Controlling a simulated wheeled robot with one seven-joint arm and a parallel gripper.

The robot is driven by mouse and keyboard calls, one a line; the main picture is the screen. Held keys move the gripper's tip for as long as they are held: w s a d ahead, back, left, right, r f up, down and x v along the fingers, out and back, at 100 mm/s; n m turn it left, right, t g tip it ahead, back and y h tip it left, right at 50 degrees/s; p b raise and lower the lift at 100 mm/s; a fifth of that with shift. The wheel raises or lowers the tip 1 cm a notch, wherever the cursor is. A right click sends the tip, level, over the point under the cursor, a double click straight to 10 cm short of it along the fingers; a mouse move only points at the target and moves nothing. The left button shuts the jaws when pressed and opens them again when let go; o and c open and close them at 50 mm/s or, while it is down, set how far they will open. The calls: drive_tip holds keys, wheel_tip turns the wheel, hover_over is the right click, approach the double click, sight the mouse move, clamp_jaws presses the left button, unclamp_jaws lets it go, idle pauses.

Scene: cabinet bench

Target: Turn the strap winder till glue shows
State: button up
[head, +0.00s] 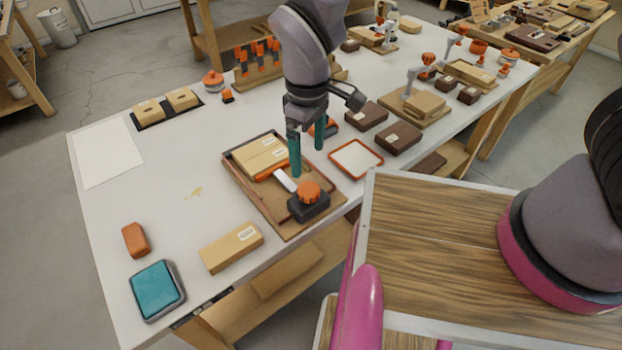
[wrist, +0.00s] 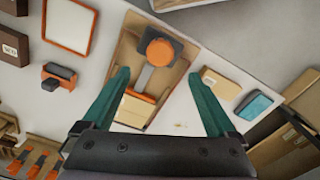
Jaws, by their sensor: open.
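The strap winder is a dark block with an orange round knob (head: 309,192) at the front of a shallow wooden tray (head: 232,182). A pale strap (head: 285,180) runs from it to an orange band across light wooden blocks (head: 260,154) at the tray's back. My gripper (head: 307,158) is open and empty, its two green fingers pointing down above the tray, behind the knob. In the wrist view the knob (wrist: 160,52) lies beyond and between the fingertips (wrist: 163,82), apart from both. I cannot make out any glue at the strap.
A light block (head: 231,247), a teal-topped box (head: 157,289) and an orange block (head: 135,240) lie left of the tray. A white orange-rimmed tray (head: 356,159) and dark boxes (head: 398,138) stand to the right. The table's left middle is mostly clear.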

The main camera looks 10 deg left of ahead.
sight(309, 188)
wheel_tip(309, 188, down, 10)
drive_tip(key=shift+r, duration=0.15)
idle(0.3)
